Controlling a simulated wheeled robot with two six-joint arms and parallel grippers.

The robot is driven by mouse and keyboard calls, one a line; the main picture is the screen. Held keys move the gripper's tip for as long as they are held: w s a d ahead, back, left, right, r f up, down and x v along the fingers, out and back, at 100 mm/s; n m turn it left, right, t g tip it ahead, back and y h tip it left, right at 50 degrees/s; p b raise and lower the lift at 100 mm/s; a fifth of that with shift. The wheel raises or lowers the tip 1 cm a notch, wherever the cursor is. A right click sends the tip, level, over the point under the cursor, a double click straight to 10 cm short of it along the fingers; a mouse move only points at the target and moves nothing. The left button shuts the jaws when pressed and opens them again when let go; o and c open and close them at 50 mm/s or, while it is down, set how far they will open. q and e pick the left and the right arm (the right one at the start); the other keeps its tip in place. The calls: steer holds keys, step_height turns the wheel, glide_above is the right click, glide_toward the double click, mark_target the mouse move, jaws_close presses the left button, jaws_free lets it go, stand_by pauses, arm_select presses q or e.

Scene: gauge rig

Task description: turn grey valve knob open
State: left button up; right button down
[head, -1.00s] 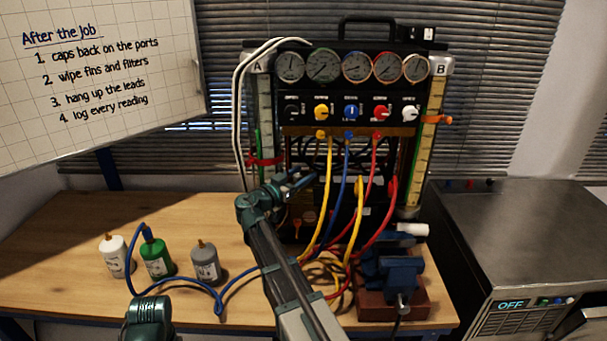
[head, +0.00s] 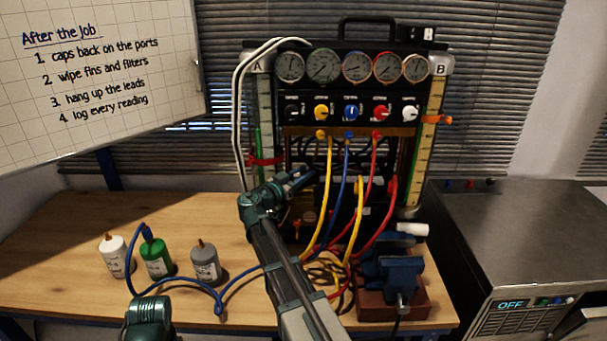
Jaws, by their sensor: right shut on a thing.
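My right gripper (head: 309,178) reaches in front of the gauge rig (head: 344,40), below the row of coloured knobs. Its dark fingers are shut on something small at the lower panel. Its position fits the grey valve knob, but the fingers and wrist hide the knob, so I cannot read its angle. The upper row has a black knob (head: 291,110), a yellow knob (head: 321,111), a blue knob (head: 351,111), a red knob (head: 380,111) and a white knob (head: 409,113). My left gripper is not in view; only part of my left arm shows at the bottom.
Yellow, blue and red hoses (head: 346,190) hang close to the right of my gripper. A blue vise (head: 401,273) stands at the bench's right end. White, green and grey bottles (head: 205,264) stand left, with a blue hose around them.

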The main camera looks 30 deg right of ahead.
steer(key=shift+t, duration=0.3)
steer(key=shift+a+n+t+y, duration=0.1)
steer(key=shift+n+t+y, duration=0.7)
steer(key=shift+n+t, duration=0.35)
steer(key=shift+w+a+n+t+y, duration=0.1)
steer(key=shift+w+n+t+y, duration=0.1)
steer(key=shift+n+t+y, duration=0.55)
steer(key=shift+w+a+n+t+y, duration=0.2)
steer(key=shift+n+t+y, duration=0.3)
steer(key=shift+t, duration=0.3)
steer(key=shift+w+a+n+t+y, duration=0.1)
steer(key=shift+w+n+t+y, duration=0.1)
steer(key=shift+n+t+y, duration=0.55)
steer(key=c, duration=0.6)
jaws_free()
